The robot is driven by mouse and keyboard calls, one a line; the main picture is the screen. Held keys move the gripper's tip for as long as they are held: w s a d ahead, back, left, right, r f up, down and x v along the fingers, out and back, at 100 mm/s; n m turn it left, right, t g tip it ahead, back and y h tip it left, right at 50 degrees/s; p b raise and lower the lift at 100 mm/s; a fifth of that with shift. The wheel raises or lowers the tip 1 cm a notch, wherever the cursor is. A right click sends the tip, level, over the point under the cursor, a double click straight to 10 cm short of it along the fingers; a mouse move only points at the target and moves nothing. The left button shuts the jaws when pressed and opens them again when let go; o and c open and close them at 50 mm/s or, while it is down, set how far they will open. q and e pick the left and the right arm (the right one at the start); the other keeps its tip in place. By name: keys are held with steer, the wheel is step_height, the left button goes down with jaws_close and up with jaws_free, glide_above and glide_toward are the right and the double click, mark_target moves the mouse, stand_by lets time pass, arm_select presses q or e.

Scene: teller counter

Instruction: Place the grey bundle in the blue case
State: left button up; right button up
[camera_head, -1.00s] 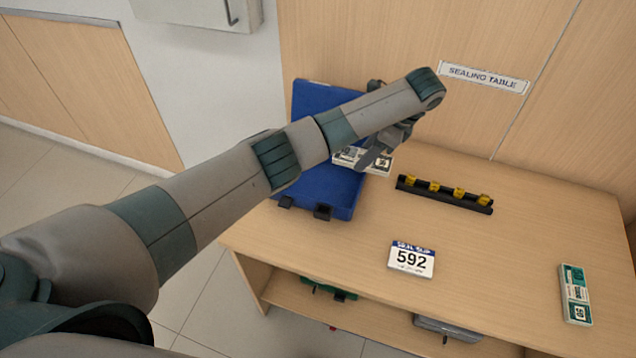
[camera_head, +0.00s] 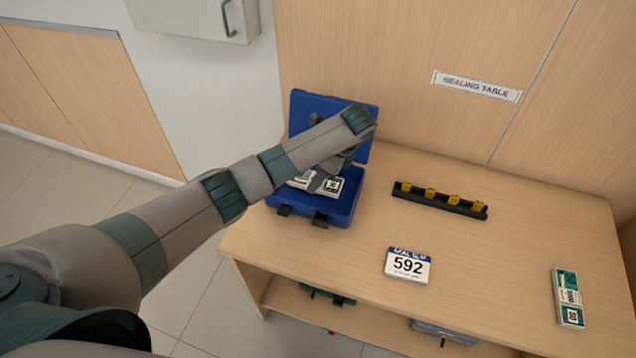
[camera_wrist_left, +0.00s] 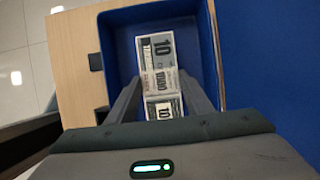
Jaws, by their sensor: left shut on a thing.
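The grey bundle (camera_head: 333,186) is a banknote stack with a white and grey face. My left gripper (camera_head: 316,181) is shut on it and holds it over the open blue case (camera_head: 345,212) at the table's left end. In the left wrist view, the bundle (camera_wrist_left: 157,62) lies between the two fingers of the left gripper (camera_wrist_left: 163,95), within the outline of the blue case's walls (camera_wrist_left: 118,60). I cannot tell whether it touches the case floor. The case lid stands open at the back. My right gripper is not in view.
A black rack with several yellow pieces (camera_head: 440,200) stands right of the case. A card marked 592 (camera_head: 408,266) is near the front edge. A green and white bundle (camera_head: 568,298) lies at the right. The table between them is clear.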

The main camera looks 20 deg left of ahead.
arm_select(q)
steer(key=shift+f, duration=0.3)
step_height(320, 180, down, 3)
steer(key=shift+r+p, duration=0.1)
steer(key=shift+p, duration=0.55)
steer(key=shift+f, duration=0.3)
steer(key=o, duration=1.1)
